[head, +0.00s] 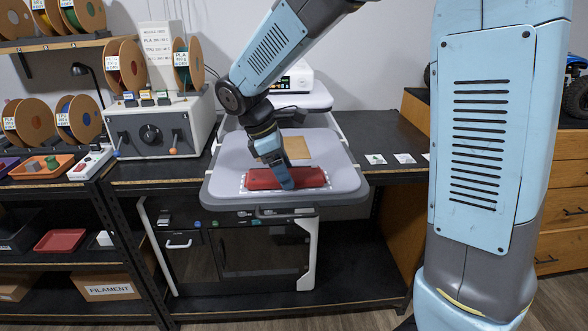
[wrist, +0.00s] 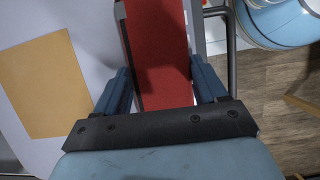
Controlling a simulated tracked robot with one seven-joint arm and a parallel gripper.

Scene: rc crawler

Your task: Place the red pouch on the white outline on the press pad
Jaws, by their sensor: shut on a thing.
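The red pouch (head: 262,179) lies lengthwise along the front part of the pale press pad (head: 225,160). White outline marks (head: 243,184) show on the pad around the pouch's edges; the rest of the outline is hidden under it. My gripper (head: 287,181) reaches down from above and is shut on the pouch right of its middle. In the wrist view the red pouch (wrist: 158,60) runs between my two blue fingers (wrist: 160,88), one at each side. Whether the pouch rests fully on the pad or hangs just above it, I cannot tell.
A tan sheet (head: 297,147) lies on the pad behind the pouch. A white machine (head: 298,78) stands behind. A grey control box (head: 160,128) and spools are at the left. Small white cards (head: 405,158) lie on the dark bench at the right.

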